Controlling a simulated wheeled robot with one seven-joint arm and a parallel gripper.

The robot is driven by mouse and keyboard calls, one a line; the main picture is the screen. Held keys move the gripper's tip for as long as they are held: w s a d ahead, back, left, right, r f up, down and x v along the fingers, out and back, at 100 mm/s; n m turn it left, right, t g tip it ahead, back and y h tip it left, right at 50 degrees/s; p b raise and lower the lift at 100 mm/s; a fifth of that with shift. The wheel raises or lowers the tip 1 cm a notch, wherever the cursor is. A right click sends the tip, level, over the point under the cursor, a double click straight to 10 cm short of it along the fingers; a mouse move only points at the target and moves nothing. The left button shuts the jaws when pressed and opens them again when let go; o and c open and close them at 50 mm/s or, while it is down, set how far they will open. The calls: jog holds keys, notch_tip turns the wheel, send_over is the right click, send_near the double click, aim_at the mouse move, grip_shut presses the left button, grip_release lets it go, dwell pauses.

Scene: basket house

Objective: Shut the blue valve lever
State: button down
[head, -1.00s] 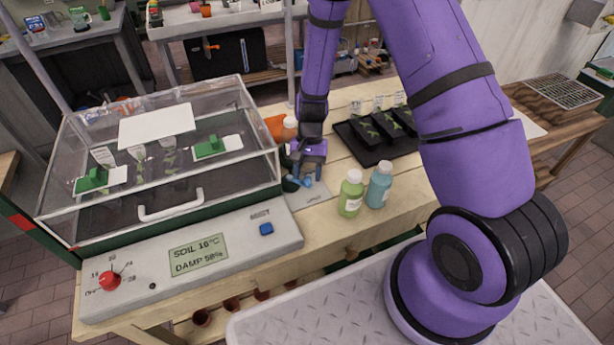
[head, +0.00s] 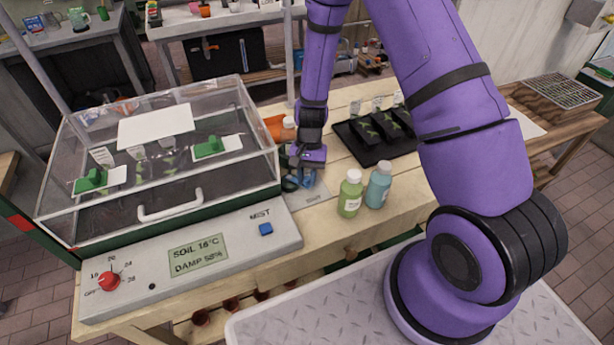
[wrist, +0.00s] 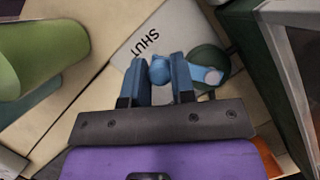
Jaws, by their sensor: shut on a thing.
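The blue valve lever (wrist: 160,70) has a round knob, which sits between the two fingers of my gripper (wrist: 160,62) in the wrist view. My gripper is shut on it. The lever's arm runs right from the knob to a pale pivot on a round dark green valve body (wrist: 208,57). A grey plate (wrist: 118,60) under the lever carries the printed word SHUT, just beyond and left of the knob. In the head view the blue lever (head: 308,180) is partly hidden beneath my gripper (head: 300,178).
A clear-lidded propagator case (head: 165,215) with a control panel stands close on the left. A green bottle (head: 350,196) and a teal bottle (head: 378,187) stand to the right. A black seedling tray (head: 372,150) lies behind them. An orange pot (head: 275,126) is behind the gripper.

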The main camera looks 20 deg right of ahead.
jog(key=shift+s+a+m+t+y, duration=0.2)
jog(key=shift+a+m+t, duration=0.1)
jog(key=shift+m, duration=0.4)
jog(key=shift+s+a+m+t+y, duration=0.2)
jog(key=shift+a+m, duration=0.05)
jog(key=shift+m, duration=0.45)
jog(key=shift+s+a+m+t+y, duration=0.1)
jog(key=shift+a+m+t+y, duration=0.1)
jog(key=shift+a+m, duration=0.35)
jog(key=shift+s+a+m+t+y, duration=0.1)
jog(key=shift+a+m+t+y, duration=0.1)
jog(key=shift+m, duration=0.65)
jog(key=c, duration=1)
grip_release()
